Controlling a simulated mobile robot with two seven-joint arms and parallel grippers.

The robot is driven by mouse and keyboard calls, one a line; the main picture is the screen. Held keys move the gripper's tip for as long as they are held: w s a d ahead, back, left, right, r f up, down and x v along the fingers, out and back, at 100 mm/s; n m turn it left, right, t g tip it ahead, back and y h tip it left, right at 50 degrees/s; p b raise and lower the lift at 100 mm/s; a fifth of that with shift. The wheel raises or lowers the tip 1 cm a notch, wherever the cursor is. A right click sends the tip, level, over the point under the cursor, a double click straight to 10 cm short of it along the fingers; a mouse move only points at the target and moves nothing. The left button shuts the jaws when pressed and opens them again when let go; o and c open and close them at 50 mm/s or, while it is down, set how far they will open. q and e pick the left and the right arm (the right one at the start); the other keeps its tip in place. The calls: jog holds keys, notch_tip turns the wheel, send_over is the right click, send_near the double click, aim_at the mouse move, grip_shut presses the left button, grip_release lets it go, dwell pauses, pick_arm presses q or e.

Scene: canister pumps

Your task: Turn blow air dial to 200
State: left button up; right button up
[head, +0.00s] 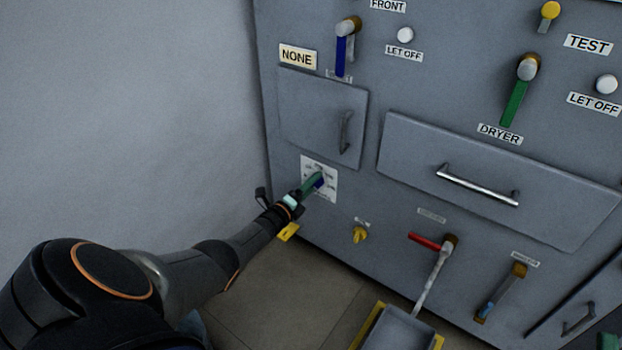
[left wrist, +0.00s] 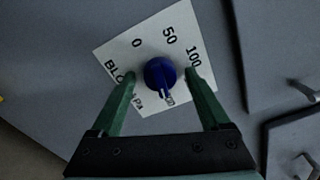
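The blow air dial is a blue knob (left wrist: 158,73) on a white plate (left wrist: 122,50) marked 0, 50 and 100; "BLO" and "Pa" show partly on the lower left. A pale line on the knob points down in the left wrist view, past 100, at a small label I cannot read. My left gripper (left wrist: 160,76) is open, its two green fingers on either side of the knob, with gaps visible. In the head view the left gripper (head: 314,182) reaches the white plate (head: 330,192) low on the grey panel, hiding much of the dial (head: 320,184). My right gripper is not recognisable.
Above the plate is a small door with a handle (head: 345,132). To the right are a yellow knob (head: 360,235), a red-handled lever (head: 425,241), another lever (head: 500,293) and a wide drawer (head: 560,205). A bare grey wall (head: 130,100) stands left.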

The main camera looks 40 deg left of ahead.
pick_arm(q)
jog(key=s+d+p, duration=0.1)
jog(key=s+p, duration=0.6)
jog(key=s, duration=0.5)
jog(key=shift+s+d, duration=0.2)
pick_arm(e)
notch_tip(320, 180, up, 8)
jog(key=shift+s+d+m+t, duration=0.2)
jog(key=shift+d+m+t, duration=0.1)
jog(key=shift+d+t, duration=0.15)
jog(key=shift+d+r, duration=0.1)
